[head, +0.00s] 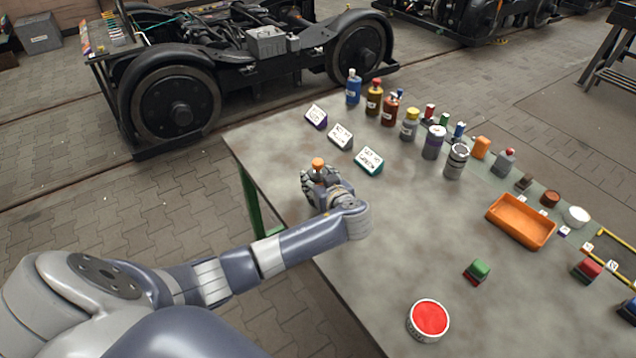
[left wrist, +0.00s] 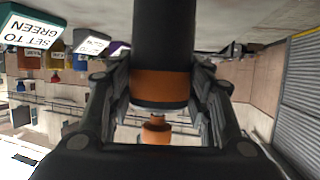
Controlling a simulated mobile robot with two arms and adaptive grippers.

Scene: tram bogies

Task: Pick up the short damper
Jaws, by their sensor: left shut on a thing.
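The short damper (left wrist: 163,35) is a dark cylinder with an orange band, seen between my left gripper's fingers in the left wrist view. In the head view its orange end (head: 318,163) sticks up above my left gripper (head: 320,184). The gripper is shut on it, near the left edge of the grey table. The fingers and hand hide most of the damper in the head view. I cannot tell whether its lower end touches the table. My right gripper is not in view.
Labelled blocks, one a green-edged sign (head: 369,160), stand behind the gripper. Bottles and cans line the table's far side. An orange tray (head: 521,221), a red-topped tin (head: 428,320) and a green-and-red block (head: 478,271) lie to the right. Bare table lies between.

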